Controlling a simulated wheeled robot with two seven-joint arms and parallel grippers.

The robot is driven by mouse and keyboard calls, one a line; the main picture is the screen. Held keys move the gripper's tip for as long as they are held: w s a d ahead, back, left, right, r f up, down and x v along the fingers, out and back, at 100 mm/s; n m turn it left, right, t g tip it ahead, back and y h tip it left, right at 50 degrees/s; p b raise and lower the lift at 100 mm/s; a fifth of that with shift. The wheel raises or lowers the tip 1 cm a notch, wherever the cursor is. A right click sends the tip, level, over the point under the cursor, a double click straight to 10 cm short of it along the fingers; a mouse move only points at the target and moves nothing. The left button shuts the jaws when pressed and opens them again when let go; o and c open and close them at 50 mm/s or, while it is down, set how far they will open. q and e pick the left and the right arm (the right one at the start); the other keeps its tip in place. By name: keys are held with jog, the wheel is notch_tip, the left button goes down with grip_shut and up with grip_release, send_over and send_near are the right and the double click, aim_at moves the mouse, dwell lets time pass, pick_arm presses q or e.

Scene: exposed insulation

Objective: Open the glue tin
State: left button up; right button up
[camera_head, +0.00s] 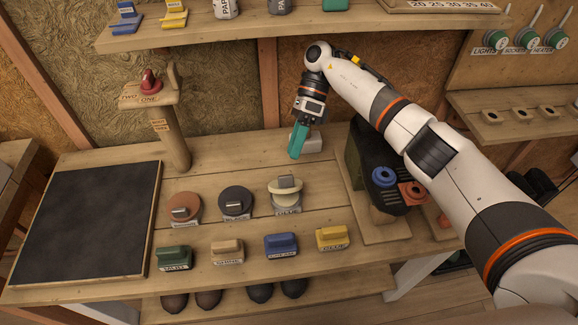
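My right gripper (297,155) has teal fingers pointing down near the back of the bench. It is well behind the yellow container and apart from it. A pale grey block (312,143) sits beside the fingers, partly hidden by them; I cannot tell whether they touch it. The fingers look close together, but the gap between them does not show. My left gripper is not in view.
Round reddish (184,208), black (236,202) and cream (286,192) lidded containers stand mid-bench. Green (174,258), tan (228,251) and blue (282,246) blocks line the front. A dark board (88,222) lies left. A wooden post (172,145) stands behind.

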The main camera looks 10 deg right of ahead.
jog(key=v, duration=0.5)
jog(key=shift+b, duration=0.35)
jog(key=shift+c, duration=0.4)
